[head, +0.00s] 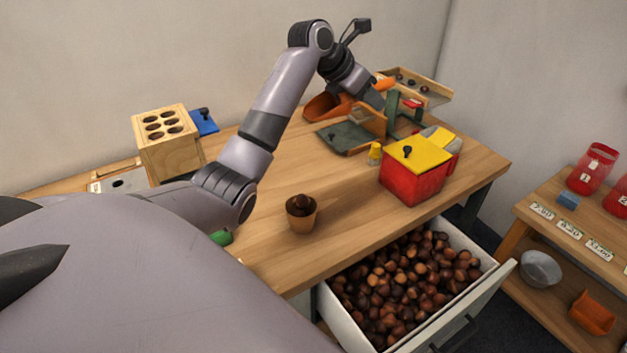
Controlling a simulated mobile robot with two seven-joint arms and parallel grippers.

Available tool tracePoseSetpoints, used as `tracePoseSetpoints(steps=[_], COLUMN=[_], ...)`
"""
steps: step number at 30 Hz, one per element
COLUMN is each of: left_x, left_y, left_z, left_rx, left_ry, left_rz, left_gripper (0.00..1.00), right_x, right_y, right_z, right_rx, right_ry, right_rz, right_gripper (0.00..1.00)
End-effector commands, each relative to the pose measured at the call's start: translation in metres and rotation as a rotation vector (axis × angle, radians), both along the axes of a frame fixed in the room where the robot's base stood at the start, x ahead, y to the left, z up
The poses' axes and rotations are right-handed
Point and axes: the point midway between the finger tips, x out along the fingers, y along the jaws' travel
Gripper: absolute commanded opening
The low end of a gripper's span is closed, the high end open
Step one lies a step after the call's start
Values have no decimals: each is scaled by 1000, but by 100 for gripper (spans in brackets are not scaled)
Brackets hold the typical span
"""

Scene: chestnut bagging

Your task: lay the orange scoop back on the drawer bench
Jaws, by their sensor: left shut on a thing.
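The orange scoop (326,107) is at the back of the drawer bench (282,193), its bowl to the left of my left gripper and an orange handle end showing to the right. My left gripper (374,99) is shut on the scoop; its fingertips are partly hidden. I cannot tell whether the scoop touches the bench top. The bench's drawer (494,283) stands open, full of chestnuts (400,285). My right gripper is not in view.
A green-and-wood device (347,137) stands beside the scoop. A red box with a yellow lid (412,182), a small yellow bottle (375,153) and a cup (301,218) stand on the bench. A wooden block with holes (166,148) is at left. The middle is clear.

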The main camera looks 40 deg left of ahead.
Motion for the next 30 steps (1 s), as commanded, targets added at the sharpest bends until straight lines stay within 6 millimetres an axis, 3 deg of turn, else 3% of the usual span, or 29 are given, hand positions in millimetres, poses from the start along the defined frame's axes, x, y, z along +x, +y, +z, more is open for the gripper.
tracePoseSetpoints(steps=[1,6,15,24,30], left_x=[9,33,63,78,81], left_y=[10,41,92,132,146], left_z=[-4,-6,-9,-15,-17], left_rx=[-4,-9,-14,-15,-14], left_ry=[-7,-23,-53,-85,-99], left_rz=[32,132,287,409,452], left_gripper=[0,0,0,0,0], right_x=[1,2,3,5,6], right_y=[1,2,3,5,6], right_z=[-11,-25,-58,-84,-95], right_rx=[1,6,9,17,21], right_ry=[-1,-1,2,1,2], right_rz=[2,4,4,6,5], right_gripper=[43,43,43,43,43])
